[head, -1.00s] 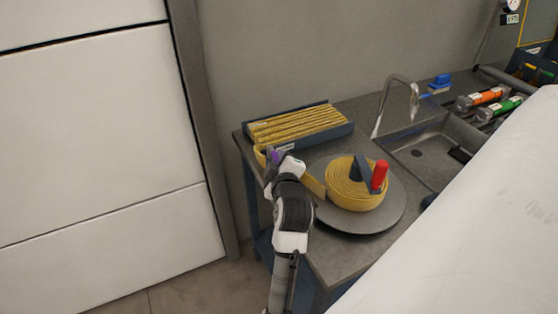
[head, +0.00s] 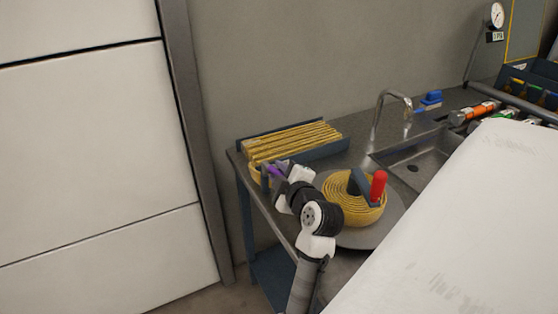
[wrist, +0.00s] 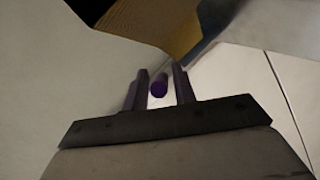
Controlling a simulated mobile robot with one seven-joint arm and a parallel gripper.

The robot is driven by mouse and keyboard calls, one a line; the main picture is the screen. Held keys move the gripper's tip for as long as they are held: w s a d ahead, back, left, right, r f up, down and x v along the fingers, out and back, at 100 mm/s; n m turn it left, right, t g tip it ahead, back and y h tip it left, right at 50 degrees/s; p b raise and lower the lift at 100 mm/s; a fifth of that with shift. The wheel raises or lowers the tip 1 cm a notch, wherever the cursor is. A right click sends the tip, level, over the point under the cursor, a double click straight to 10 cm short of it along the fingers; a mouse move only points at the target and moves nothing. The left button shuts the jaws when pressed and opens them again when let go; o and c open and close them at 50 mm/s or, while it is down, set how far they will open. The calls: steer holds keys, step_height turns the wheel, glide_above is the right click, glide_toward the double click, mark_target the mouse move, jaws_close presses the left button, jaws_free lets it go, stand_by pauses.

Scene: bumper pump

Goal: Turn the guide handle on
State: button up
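A small purple handle (head: 274,170) shows at the left end of the bench, beside the front corner of the blue tray; I take it as the guide handle. In the wrist view the round purple end (wrist: 158,89) lies between the two fingers. My gripper (head: 277,168) is at the handle, partly hidden by my own wrist in the head view. In the wrist view my gripper (wrist: 160,88) has its fingers apart, with a narrow gap on each side of the purple end. I cannot tell how deep the handle sits between them.
A coiled yellow hose (head: 350,207) with a red-gripped crank (head: 378,186) sits on a round grey plate (head: 385,225), close to my arm. A blue tray (head: 325,149) holds yellow strips. A faucet (head: 380,115) and sink (head: 415,170) are behind. A white panel fills the lower right.

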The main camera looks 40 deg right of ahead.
steer(key=shift+o, duration=0.8)
steer(key=shift+s+a, duration=0.1)
steer(key=shift+s, duration=0.1)
steer(key=b+v, duration=0.3)
steer(key=v, duration=1)
steer(key=shift+s, duration=0.15)
steer(key=shift+r, duration=0.1)
